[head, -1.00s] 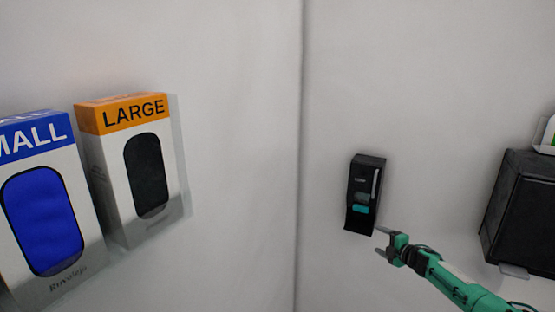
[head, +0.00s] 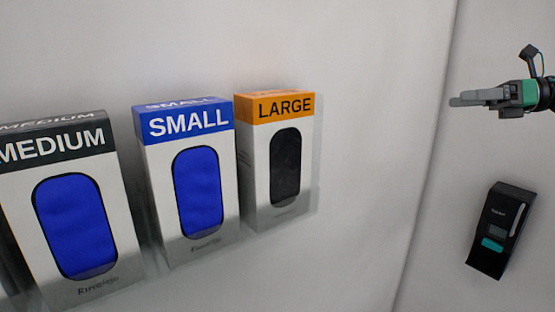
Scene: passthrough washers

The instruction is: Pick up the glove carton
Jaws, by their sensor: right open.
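Three glove cartons stand in a row against the wall in the head view. The MEDIUM carton (head: 125,215) has a dark top and blue gloves in its oval window. The SMALL carton (head: 158,190) has a blue top and blue gloves. The LARGE carton (head: 262,160) has an orange top and a dark window. My right gripper (head: 455,101) is at the upper right, pointing left, open and empty. It is well to the right of the LARGE carton and touches none of the cartons. My left gripper is not in view.
The cartons sit in a clear holder (head: 308,205) on the wall. A black dispenser (head: 503,222) with a teal part hangs on the right wall, below my right gripper. A wall corner runs between it and the cartons. The space between gripper and cartons looks clear.

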